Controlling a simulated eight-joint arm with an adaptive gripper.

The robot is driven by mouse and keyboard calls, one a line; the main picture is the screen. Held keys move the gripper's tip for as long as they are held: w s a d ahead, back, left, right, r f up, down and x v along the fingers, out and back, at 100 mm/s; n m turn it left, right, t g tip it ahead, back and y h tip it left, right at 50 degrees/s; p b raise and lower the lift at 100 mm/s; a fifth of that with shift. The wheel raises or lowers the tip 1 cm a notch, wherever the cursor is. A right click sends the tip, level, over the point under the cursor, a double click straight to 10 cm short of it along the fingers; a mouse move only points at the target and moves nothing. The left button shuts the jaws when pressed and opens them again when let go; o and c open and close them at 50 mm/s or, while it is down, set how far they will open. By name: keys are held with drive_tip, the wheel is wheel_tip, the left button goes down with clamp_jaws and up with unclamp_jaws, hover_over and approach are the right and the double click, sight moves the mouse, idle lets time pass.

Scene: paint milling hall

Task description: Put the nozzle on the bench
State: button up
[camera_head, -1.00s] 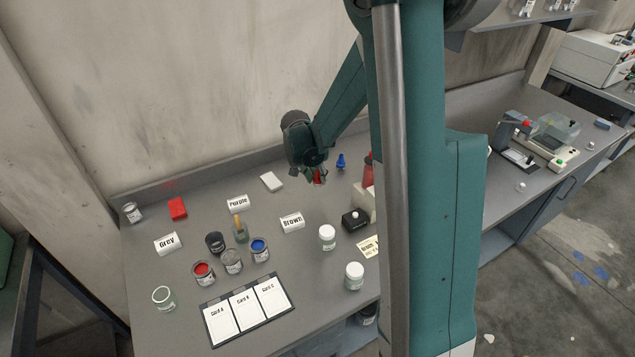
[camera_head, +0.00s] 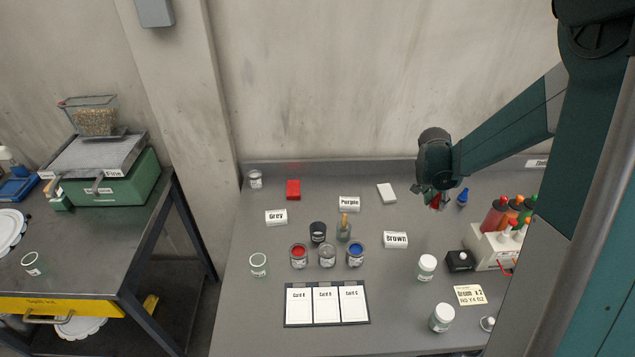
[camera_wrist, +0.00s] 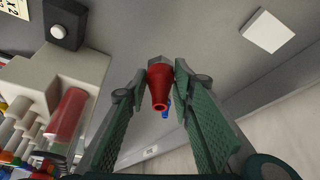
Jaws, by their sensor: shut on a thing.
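My gripper (camera_head: 437,198) is over the back right of the grey bench (camera_head: 400,305). It is shut on a red nozzle (camera_wrist: 160,88), which sits between the two green fingers and tapers to a hollow tip in the wrist view. The nozzle also shows below the gripper in the head view (camera_head: 436,204). A grey piece shows at the nozzle's wide end. I cannot tell whether the nozzle touches the bench. A blue nozzle-like piece (camera_head: 462,197) stands on the bench just right of the gripper, partly hidden behind the red nozzle in the wrist view (camera_wrist: 166,112).
A white block (camera_head: 386,193) lies left of the gripper. A pale rack with colored bottles (camera_head: 490,250) and a black box (camera_head: 460,260) stand to the front right. Paint cans (camera_head: 327,256), label blocks and a card board (camera_head: 327,325) fill the middle. Bare bench lies between.

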idle(0.3)
drive_tip(key=w+a+r+n+t+y, duration=0.15)
drive_tip(key=w+a, duration=0.25)
drive_tip(key=a, duration=0.9)
drive_tip(key=w+a+n, duration=0.3)
drive_tip(key=w+a, duration=0.1)
drive_tip(key=a, duration=0.8)
drive_tip(key=w+a+n+y, duration=0.1)
drive_tip(key=w+a+n, duration=0.25)
drive_tip(key=a, duration=0.95)
drive_tip(key=s+a+r+n+y, duration=0.1)
drive_tip(key=s+a+n, duration=0.1)
drive_tip(key=a, duration=1.3)
drive_tip(key=s+a+r+n, duration=0.1)
drive_tip(key=s+a+n, duration=0.1)
drive_tip(key=a, duration=1.3)
drive_tip(key=s+a+n+y, duration=0.1)
drive_tip(key=s+a+n, duration=0.1)
drive_tip(key=s+a, duration=0.7)
drive_tip(key=s+a+r+n+y, duration=0.1)
drive_tip(key=s+a+n, duration=0.1)
drive_tip(key=s+a, duration=0.7)
drive_tip(key=s+a+n+y, duration=0.1)
drive_tip(key=s+a+n, duration=0.2)
drive_tip(key=s+a, duration=0.5)
drive_tip(key=a, duration=1.3)
drive_tip(key=shift+s+a+r, duration=0.3)
drive_tip(key=shift+s+r, duration=0.1)
drive_tip(key=shift+f, duration=3.15)
